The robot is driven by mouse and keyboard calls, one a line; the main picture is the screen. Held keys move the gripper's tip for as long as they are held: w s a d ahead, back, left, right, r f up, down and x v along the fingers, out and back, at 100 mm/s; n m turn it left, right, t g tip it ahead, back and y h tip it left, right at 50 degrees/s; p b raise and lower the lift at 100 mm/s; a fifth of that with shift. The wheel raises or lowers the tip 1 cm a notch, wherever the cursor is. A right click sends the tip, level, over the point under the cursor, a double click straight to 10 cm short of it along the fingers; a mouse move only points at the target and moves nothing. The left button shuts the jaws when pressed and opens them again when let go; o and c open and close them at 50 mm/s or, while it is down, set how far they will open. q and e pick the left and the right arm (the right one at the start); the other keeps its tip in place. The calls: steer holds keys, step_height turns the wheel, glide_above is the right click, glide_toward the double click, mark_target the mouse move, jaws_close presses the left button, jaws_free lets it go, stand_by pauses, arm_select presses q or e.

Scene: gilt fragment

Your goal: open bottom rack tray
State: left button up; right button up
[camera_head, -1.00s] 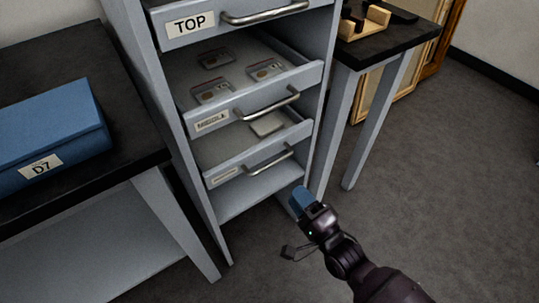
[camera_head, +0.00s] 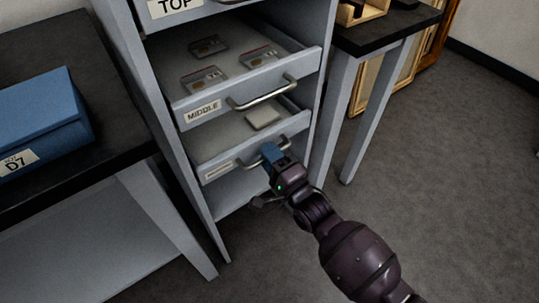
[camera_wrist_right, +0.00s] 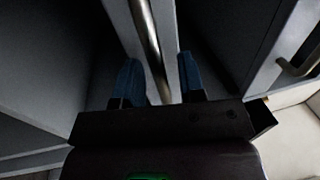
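The bottom rack tray (camera_head: 240,160) is the lowest tray in the grey rack and is partly out, with a pale flat object (camera_head: 262,118) inside. Its metal handle (camera_head: 246,166) is partly hidden by my right gripper (camera_head: 272,153). In the right wrist view, the two blue fingertips of my right gripper (camera_wrist_right: 160,78) are apart, and a metal handle bar (camera_wrist_right: 148,38) runs down between them. My left gripper is not in view.
The middle tray (camera_head: 203,112), holding several small cards, stands out above the bottom one. The top tray's front (camera_head: 172,8) is at the upper edge. A black-topped table (camera_head: 120,125) with a blue box (camera_head: 40,120) is left; another dark table (camera_head: 385,38) is right. Floor right is clear.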

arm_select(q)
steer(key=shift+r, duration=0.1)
arm_select(e)
jaws_close()
stand_by(0.3)
arm_select(q)
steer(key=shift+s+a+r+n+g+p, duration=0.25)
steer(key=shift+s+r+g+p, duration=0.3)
steer(key=shift+p, duration=2.2)
arm_select(e)
steer(key=r+v, duration=0.2)
steer(key=v, duration=1.2)
steer(key=r+v, duration=0.3)
steer(key=v, duration=1.1)
steer(key=shift+s+d+r, duration=0.25)
steer(key=shift+s+d, duration=0.25)
steer(key=shift+s, duration=0.15)
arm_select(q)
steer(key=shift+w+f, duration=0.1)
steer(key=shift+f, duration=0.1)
